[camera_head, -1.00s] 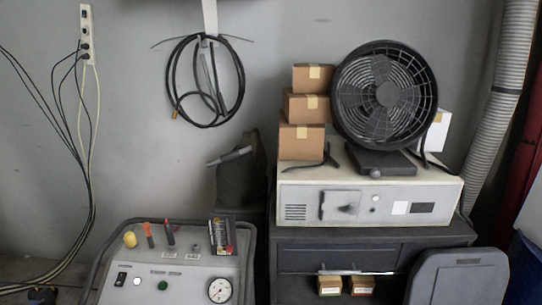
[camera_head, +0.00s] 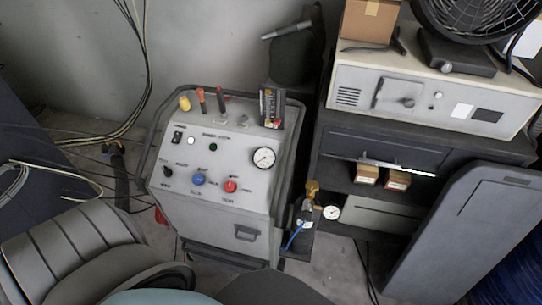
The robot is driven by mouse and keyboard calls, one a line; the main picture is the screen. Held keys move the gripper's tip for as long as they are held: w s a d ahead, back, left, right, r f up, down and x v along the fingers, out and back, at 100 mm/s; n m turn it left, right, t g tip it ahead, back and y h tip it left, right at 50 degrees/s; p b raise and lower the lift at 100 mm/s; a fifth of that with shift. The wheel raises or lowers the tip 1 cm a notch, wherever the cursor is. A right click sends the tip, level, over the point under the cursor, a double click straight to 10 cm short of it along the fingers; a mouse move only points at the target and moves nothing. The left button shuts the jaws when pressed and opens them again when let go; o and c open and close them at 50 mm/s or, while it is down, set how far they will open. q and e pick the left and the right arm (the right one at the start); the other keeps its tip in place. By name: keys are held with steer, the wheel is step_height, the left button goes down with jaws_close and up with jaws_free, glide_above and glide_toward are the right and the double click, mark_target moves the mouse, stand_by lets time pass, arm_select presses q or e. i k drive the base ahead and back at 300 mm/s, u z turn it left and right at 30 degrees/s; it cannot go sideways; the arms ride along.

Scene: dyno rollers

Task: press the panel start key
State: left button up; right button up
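The grey control panel (camera_head: 222,180) is the sloped top of a cart standing left of centre. Below are a black knob (camera_head: 168,171), a blue knob (camera_head: 198,179) and a red knob (camera_head: 231,186). A white dial gauge (camera_head: 264,157) is at the right. The labels are too small to read, so I cannot tell which key is marked start. Neither gripper is in view.
Screwdrivers, a yellow item and a small box (camera_head: 271,106) lie on the cart's top ledge. A dark bar frames the panel. A grey ribbed seat-like object (camera_head: 75,255) stands at lower left. A dark cabinet (camera_head: 420,153) and a large grey panel (camera_head: 465,235) stand at right.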

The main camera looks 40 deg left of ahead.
mark_target(212, 147)
steer(key=z, duration=1.9)
steer(key=k, duration=2.9)
steer(key=u, duration=1.6)
